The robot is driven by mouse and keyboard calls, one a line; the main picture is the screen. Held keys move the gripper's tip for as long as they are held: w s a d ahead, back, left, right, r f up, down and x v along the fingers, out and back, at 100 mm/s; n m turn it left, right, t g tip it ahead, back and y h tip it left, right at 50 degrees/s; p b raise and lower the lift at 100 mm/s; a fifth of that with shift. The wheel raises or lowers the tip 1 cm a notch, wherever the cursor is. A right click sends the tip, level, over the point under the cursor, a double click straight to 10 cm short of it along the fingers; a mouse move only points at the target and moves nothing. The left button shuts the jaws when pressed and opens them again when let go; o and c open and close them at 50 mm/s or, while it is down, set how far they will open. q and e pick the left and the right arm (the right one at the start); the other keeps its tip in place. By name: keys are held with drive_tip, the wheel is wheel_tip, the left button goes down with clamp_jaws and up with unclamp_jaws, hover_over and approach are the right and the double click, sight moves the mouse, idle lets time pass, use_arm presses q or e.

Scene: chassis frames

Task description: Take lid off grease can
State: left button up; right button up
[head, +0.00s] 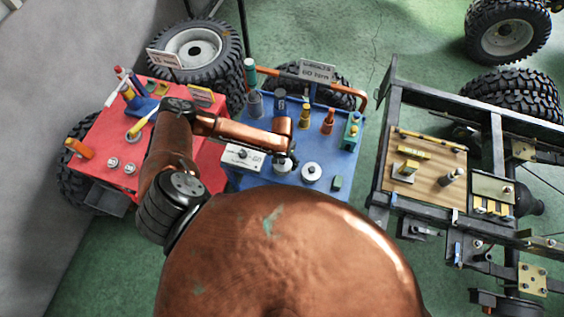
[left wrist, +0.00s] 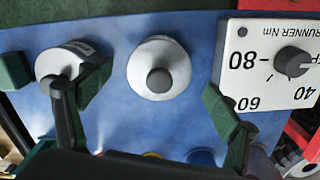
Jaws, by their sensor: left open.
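Two round white lids with dark knobs stand on the blue cart top. One lid (head: 311,172) is in the clear in the head view and shows at the left in the left wrist view (left wrist: 57,62), with small print on its edge. The other lid (left wrist: 160,65) is at the middle of the left wrist view. I cannot tell which covers the grease can. My left gripper (left wrist: 158,98) is open, with the middle lid's knob between and beyond its fingers; it shows above the blue cart in the head view (head: 288,158). My right gripper is not in view.
A white torque box (head: 243,157) with a dial stands left of the lids on the blue cart (head: 267,177). A green block (head: 337,183) lies to their right. Bottles stand behind. A red cart (head: 95,150) is at left, a chassis frame (head: 381,150) at right.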

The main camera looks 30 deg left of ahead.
use_arm(q)
drive_tip(key=shift+f, duration=0.9)
drive_tip(key=shift+c, duration=0.3)
drive_tip(key=shift+w, duration=0.1)
drive_tip(key=c, duration=1.2)
drive_tip(key=shift+r, duration=0.1)
